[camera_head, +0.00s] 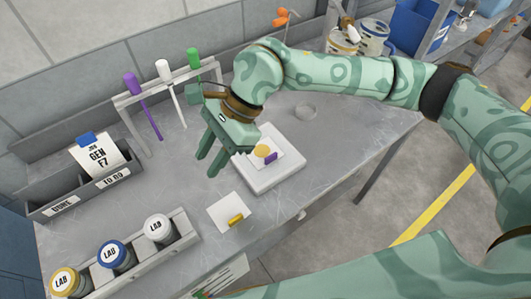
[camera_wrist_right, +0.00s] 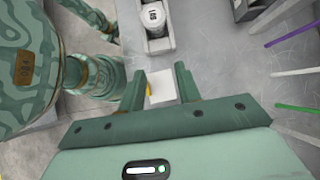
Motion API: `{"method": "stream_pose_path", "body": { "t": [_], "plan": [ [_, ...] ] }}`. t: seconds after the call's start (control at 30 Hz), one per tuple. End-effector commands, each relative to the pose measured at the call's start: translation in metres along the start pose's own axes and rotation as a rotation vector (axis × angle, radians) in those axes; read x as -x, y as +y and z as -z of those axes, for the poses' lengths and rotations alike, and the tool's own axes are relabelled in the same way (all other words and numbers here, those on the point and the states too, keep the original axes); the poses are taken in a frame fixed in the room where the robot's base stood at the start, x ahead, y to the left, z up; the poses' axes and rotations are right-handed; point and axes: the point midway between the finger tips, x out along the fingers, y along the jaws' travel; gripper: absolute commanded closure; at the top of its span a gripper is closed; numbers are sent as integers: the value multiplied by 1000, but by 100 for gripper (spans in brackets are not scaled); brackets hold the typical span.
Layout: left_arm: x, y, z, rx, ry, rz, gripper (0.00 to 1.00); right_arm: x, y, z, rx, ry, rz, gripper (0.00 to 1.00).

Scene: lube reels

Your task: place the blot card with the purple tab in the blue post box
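The blot card with the purple tab (camera_head: 271,157) lies on a white square pad (camera_head: 272,180) on the bench, with a yellow round spot on it. My right gripper (camera_head: 208,160) is open and empty, above the bench just left of the pad. In the right wrist view, its two fingers (camera_wrist_right: 159,85) are apart, with a white card (camera_wrist_right: 163,88) seen between them, lower down. A blue box (camera_head: 415,24) stands on the shelf at the upper right; I cannot tell if it is the post box. My left gripper is not in view.
A card with a yellow tab (camera_head: 235,219) lies on the bench in front of the pad. A rack holds purple, white and green-handled tools (camera_head: 163,71). A grey two-slot holder (camera_head: 84,188) stands left. Several LAB jars (camera_head: 157,228) stand in a front tray.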

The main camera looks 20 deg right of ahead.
Motion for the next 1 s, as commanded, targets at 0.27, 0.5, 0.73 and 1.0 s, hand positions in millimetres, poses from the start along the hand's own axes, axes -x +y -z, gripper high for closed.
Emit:
{"method": "stream_pose_path", "body": {
  "t": [0.27,0.5,0.73,1.0],
  "plan": [
    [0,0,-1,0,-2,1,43,100,-19,116,-5,631,-29,66],
    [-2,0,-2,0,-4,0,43,73,-16,151,-18,670,-39,66],
    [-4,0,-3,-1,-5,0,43,33,-15,180,-16,667,-36,66],
    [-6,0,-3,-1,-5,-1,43,12,-16,196,-16,666,-36,66]
  ]
}}
